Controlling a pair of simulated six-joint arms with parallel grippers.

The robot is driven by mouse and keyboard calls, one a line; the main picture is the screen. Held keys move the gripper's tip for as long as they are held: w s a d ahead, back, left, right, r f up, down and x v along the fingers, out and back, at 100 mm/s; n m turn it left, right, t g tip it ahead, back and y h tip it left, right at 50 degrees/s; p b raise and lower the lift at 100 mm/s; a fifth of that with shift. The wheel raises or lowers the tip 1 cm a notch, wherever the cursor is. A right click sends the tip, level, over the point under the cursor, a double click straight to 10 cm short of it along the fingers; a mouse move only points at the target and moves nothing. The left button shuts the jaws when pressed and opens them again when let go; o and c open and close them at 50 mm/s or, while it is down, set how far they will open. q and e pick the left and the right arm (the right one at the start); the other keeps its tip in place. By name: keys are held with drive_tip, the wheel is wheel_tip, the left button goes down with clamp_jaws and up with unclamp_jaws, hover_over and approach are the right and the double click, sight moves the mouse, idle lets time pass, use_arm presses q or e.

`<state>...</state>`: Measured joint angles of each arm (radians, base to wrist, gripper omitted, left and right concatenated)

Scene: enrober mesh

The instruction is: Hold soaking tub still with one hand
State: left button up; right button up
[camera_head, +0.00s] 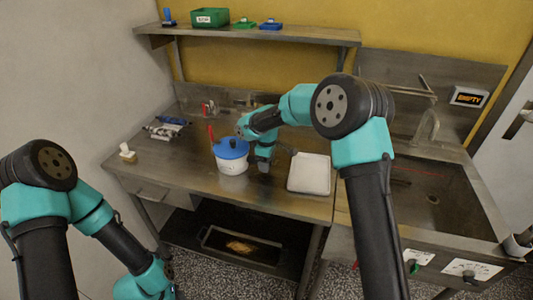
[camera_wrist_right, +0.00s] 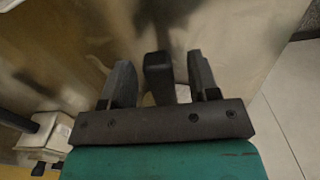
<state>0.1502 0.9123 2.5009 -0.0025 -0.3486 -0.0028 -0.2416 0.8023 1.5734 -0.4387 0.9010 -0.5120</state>
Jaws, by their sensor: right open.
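My right gripper (camera_head: 263,166) is just right of the tub, pointing down, partly hidden by my own wrist. In the right wrist view my right gripper (camera_wrist_right: 160,78) has its fingers apart over blurred steel, with a dark bar between them. Whether it touches the tub cannot be told. My left arm is low at the left; its gripper is out of frame.
A white tray (camera_head: 310,173) lies right of the tub. A wooden block with white tissue (camera_head: 127,153) and blue-and-white items (camera_head: 168,128) lie to the left. A sink (camera_head: 440,195) is at the right. A shelf (camera_head: 245,36) holds a green box (camera_head: 210,18) and small trays.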

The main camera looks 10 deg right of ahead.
drive_tip(key=shift+f, duration=0.7)
drive_tip(key=shift+c, duration=0.4)
clamp_jaws()
